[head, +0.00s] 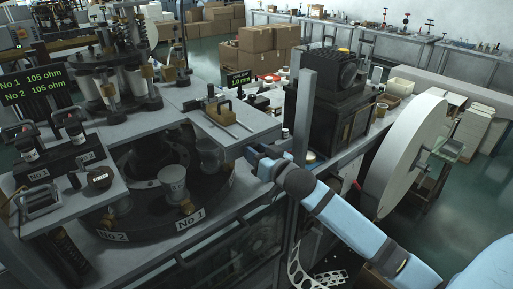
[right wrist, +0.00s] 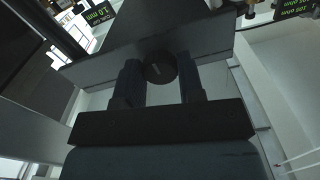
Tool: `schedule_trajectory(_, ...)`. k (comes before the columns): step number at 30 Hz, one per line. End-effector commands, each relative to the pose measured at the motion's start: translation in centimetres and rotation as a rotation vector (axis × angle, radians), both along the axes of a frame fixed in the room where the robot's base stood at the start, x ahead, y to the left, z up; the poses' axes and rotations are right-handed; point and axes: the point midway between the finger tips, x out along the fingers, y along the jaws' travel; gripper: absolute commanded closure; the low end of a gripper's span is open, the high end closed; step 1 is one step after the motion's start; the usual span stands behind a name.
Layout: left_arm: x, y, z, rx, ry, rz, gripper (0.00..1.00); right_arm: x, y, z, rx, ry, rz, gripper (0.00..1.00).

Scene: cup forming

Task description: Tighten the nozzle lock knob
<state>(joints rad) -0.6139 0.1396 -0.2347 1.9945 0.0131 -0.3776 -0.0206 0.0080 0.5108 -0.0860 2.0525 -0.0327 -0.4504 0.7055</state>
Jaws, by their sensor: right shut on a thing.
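The nozzle lock knob (right wrist: 160,67) is a dark round knob on the underside or face of a grey plate (right wrist: 215,42) in the right wrist view. My right gripper (right wrist: 161,80) has one finger on each side of the knob and is shut on it. In the head view my right gripper (head: 262,154) reaches in from the right to the edge of the grey machine table (head: 235,135). The knob is hidden there behind the gripper and table edge. My left gripper is not in view.
A black rotary plate with cups (head: 173,183) stands left of my gripper. A grey upright post (head: 302,115) and a black machine (head: 330,105) stand close by on the right, with a large white roll (head: 405,155) beyond. A small display (head: 240,78) reads 1.0 mm.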

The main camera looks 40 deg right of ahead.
Motion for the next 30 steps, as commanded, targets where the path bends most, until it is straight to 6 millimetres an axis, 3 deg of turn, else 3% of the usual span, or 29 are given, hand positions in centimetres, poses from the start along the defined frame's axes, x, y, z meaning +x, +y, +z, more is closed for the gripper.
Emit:
schedule_trajectory(12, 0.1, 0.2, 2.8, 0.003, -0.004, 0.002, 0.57, 0.0, 0.0, 0.2, 0.288, 0.023, -0.001, 0.88)
schedule_trajectory(30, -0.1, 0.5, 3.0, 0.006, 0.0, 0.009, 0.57, 0.0, 0.0, 0.1, 0.378, 0.029, 0.0, 0.88)
